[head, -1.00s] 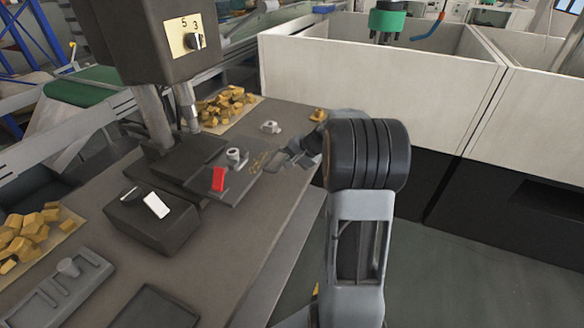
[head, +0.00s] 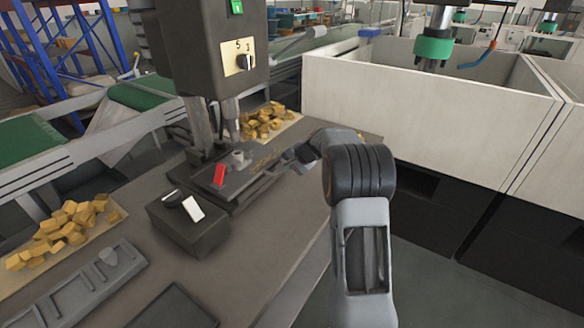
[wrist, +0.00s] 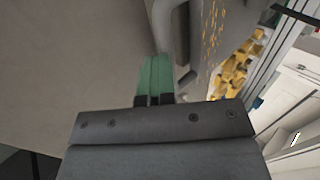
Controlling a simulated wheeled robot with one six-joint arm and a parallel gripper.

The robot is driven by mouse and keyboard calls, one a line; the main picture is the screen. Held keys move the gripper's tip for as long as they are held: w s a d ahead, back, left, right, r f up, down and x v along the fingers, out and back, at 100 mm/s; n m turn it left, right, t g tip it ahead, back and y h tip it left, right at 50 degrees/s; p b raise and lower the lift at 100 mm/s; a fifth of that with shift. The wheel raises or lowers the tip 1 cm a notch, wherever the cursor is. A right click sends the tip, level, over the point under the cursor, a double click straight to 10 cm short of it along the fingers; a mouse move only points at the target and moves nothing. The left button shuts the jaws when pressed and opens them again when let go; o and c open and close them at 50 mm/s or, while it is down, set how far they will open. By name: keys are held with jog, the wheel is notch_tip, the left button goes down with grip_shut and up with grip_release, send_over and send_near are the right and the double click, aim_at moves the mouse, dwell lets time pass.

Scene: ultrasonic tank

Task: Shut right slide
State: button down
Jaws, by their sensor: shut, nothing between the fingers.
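The slide (head: 212,190) is a dark flat plate at the foot of the press, with a red block and a small grey knob on it. In the wrist view its edge (wrist: 205,60) shows orange specks, and a grey bar handle (wrist: 185,35) runs along it. My gripper (head: 284,168) is at the slide's right side, partly hidden by my own wrist in the head view. Its green fingers (wrist: 155,75) are shut and empty, just left of the handle. I cannot tell whether they touch it, or whether the slide is fully in.
The press head (head: 205,60) stands above the slide. A dark control box (head: 190,225) with a white switch is in front. Yellow pieces lie in piles behind (head: 265,122) and at left (head: 65,235). A pale tank (head: 420,115) stands at right.

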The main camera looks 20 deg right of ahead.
jog(key=shift+w+a+r, duration=0.1)
dwell(0.3)
jog(key=s+d+f+b+v, duration=0.1)
jog(key=s+f+v, duration=0.1)
jog(key=v, duration=1.1)
jog(key=s+a+f+n+g+h, duration=0.1)
jog(key=s+f+n+g, duration=0.1)
jog(key=s+f+g, duration=0.3)
jog(key=s+a+r+n+t+h+p, duration=0.1)
jog(key=s+a+r+n+p, duration=0.2)
jog(key=s+a, duration=0.4)
jog(key=s+a+r+n+h+p, duration=0.2)
jog(key=s+a+n, duration=0.4)
jog(key=s, duration=0.7)
notch_tip(320, 180, up, 2)
jog(key=shift+a+r+t+h+p, duration=0.15)
jog(key=shift+a+t+h+p, duration=0.2)
jog(key=shift+a+p, duration=0.55)
